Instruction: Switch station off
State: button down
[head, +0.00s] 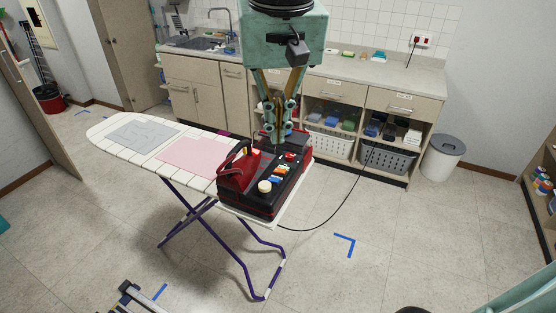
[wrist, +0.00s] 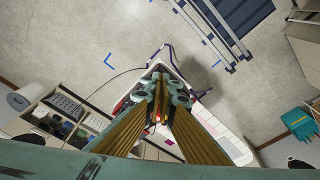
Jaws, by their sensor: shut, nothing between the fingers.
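The red and black steam station (head: 288,190) sits on the right end of the ironing board (head: 128,132) in the head view. A red iron (head: 238,172) rests on its left part. Its top carries a cream round knob (head: 265,186), small orange, white and blue controls (head: 281,171) and a red control (head: 291,156). I cannot tell which is lit. My gripper (head: 278,139) points down above the far part of the station, fingers together and empty. Contact cannot be told. In the wrist view my gripper (wrist: 162,78) hides most of the station.
A black cord runs from the station to a wall socket (head: 421,41). A counter (head: 350,70) with shelves and baskets stands behind. A bin (head: 442,157) is at the right. A folded frame (head: 140,300) lies at lower left.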

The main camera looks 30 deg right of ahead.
jog(key=w+d+f+m+g+p, duration=0.1)
jog(key=w+d+f+m+p, duration=0.2)
jog(key=w, duration=0.6)
jog(key=m+g+p, duration=0.2)
jog(key=m+p, duration=0.1)
jog(key=m, duration=0.1)
send_over(284, 171)
jog(key=w+a, duration=0.2)
notch_tip(284, 171, down, 15)
jog(key=shift+w+d+f+g, duration=0.2)
jog(key=shift+w+f+g, duration=0.1)
jog(key=shift+f, duration=0.35)
jog(key=shift+s+f, duration=0.1)
jog(key=shift+s+d+f+p, duration=0.1)
jog(key=shift+s+d+f, duration=0.2)
jog(key=shift+f, duration=1.95)
jog(key=shift+s+d+f+p, duration=0.2)
jog(key=shift+s+f, duration=0.2)
jog(key=shift+f, duration=1.85)
jog(key=shift+s+d+f+p, duration=0.1)
jog(key=shift+s+d+f, duration=0.2)
jog(key=shift+f, duration=1.95)
jog(key=shift+s+a+f, duration=0.1)
jog(key=shift+a, duration=0.05)
